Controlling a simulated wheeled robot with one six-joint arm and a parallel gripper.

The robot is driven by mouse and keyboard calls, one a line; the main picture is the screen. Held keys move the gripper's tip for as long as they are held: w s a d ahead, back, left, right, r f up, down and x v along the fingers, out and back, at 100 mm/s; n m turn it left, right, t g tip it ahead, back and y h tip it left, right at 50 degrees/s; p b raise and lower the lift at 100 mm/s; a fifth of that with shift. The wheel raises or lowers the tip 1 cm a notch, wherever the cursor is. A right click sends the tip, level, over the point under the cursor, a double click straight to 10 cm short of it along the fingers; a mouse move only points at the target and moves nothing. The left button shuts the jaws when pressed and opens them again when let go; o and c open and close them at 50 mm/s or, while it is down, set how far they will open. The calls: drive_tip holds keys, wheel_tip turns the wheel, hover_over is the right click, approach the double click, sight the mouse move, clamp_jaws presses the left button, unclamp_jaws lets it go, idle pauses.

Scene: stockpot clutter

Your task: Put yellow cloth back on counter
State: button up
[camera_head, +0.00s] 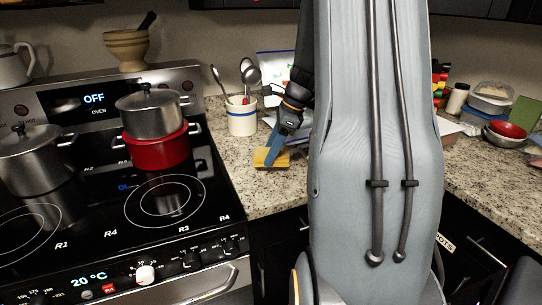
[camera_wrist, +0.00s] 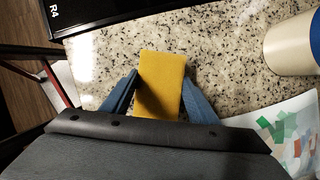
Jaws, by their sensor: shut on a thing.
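The yellow cloth (camera_wrist: 161,80) is a folded rectangular pad between my gripper's blue fingers in the wrist view. In the head view the yellow cloth (camera_head: 268,157) is at the granite counter (camera_head: 250,190), right of the stove. My gripper (camera_head: 274,152) reaches down to it from above. In the wrist view my gripper (camera_wrist: 160,98) is shut on the cloth, with a finger along each side. The cloth is at or very close to the counter surface; I cannot tell whether it touches.
A utensil crock (camera_head: 242,119) stands behind the cloth, beside the stove. A red pot (camera_head: 157,150) with a steel pot (camera_head: 150,119) on top is on the stove to the left. Bowls (camera_head: 505,132) and containers crowd the right counter. Counter in front of the cloth is clear.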

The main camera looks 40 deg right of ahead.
drive_tip(key=shift+f, duration=1.15)
drive_tip(key=shift+f, duration=0.1)
drive_tip(key=o, duration=1.4)
drive_tip(key=b+v, duration=0.2)
drive_tip(key=v, duration=1)
